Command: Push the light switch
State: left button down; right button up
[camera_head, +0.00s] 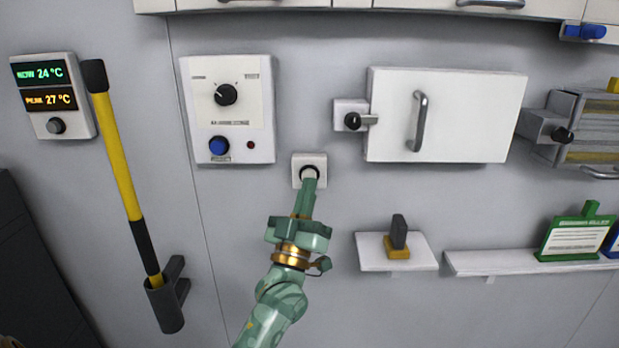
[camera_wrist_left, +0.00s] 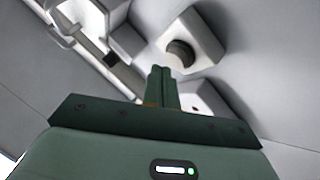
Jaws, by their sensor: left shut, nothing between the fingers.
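The light switch (camera_head: 309,159) is a small white square plate with a dark-ringed round button, on the grey wall in the middle of the head view. My left gripper (camera_head: 309,181) is green and shut, with nothing in it. Its fingertips lie over the lower part of the switch button and hide some of it. In the left wrist view the shut fingers (camera_wrist_left: 161,72) end beside the dark round part of a pale square box (camera_wrist_left: 198,40), which looks like the switch. I cannot tell whether the tips touch the button. My right gripper is not in view.
A white control panel (camera_head: 262,90) with a black knob and blue button is left of the switch. A white cabinet door (camera_head: 470,110) with a latch (camera_head: 342,107) is to the right. A small shelf (camera_head: 425,255) sits lower right. A yellow-and-black pole (camera_head: 120,160) stands left.

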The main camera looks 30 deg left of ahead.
pick_arm(q)
jog(key=shift+s+d+p, duration=0.3)
jog(key=shift+s+d, duration=0.2)
jog(key=shift+s, duration=0.35)
jog(key=shift+s+d+p, duration=0.3)
jog(key=shift+s+d, duration=0.25)
jog(key=shift+s, duration=0.3)
jog(key=shift+s+d+p, duration=0.3)
jog(key=shift+s+d, duration=0.2)
jog(key=shift+s, duration=0.35)
